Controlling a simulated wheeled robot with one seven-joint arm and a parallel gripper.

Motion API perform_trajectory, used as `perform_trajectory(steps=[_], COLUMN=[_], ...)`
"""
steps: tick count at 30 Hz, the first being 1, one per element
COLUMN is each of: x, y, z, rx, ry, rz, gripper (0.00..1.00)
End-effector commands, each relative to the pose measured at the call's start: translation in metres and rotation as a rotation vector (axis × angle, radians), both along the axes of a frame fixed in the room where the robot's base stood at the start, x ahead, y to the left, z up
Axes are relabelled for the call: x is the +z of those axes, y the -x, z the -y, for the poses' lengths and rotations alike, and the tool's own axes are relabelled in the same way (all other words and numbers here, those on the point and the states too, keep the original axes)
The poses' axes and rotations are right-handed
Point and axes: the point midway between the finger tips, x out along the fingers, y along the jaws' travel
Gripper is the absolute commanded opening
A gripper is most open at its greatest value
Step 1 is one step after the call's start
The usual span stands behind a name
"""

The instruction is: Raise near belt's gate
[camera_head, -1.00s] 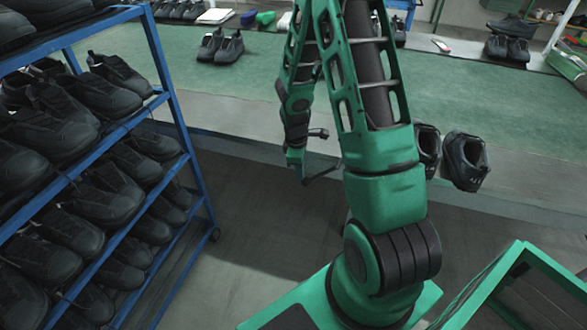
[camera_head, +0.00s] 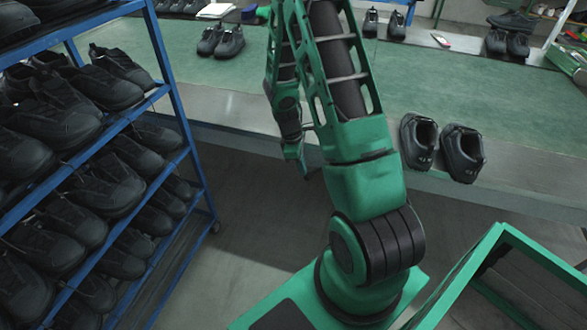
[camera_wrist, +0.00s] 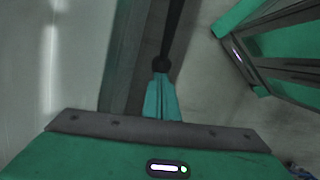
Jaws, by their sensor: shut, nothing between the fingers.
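The near belt (camera_head: 450,95) is a long green surface with a pale metal front edge, running behind my arm in the head view. I cannot make out its gate; my arm hides part of the belt. My gripper (camera_head: 303,168) hangs low in front of the belt's front edge, small and partly hidden by my arm. In the wrist view, teal shut fingers (camera_wrist: 161,97) show with nothing between them. A dark rod with a round knob (camera_wrist: 162,64) shows just beyond them; I cannot tell what it belongs to or whether they touch.
A blue rack (camera_head: 180,110) full of black shoes stands at left. A pair of black shoes (camera_head: 462,155) sits near the belt's front edge, right of my arm. A green frame (camera_head: 470,260) stands at the lower right. Grey floor (camera_head: 250,240) lies open between rack and arm.

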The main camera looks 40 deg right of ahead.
Motion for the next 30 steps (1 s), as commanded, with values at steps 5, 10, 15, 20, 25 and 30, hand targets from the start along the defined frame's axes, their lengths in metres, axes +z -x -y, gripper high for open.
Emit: perform_trajectory(steps=[5, 10, 15, 20, 25, 30], x=[0.0, 0.003, 0.015, 0.041, 0.074, 0.101], y=[0.0, -0.002, -0.012, -0.02, -0.022, -0.024], z=[0.001, -0.001, -0.014, -0.025, -0.031, -0.036], rx=[-0.001, -0.003, 0.001, -0.003, -0.003, -0.004], ry=[0.0, 0.0, 0.001, 0.002, 0.002, 0.001], rz=[0.0, 0.002, 0.003, 0.005, 0.003, 0.003], gripper=[0.0, 0.0, 0.0, 0.0, 0.0, 0.0])
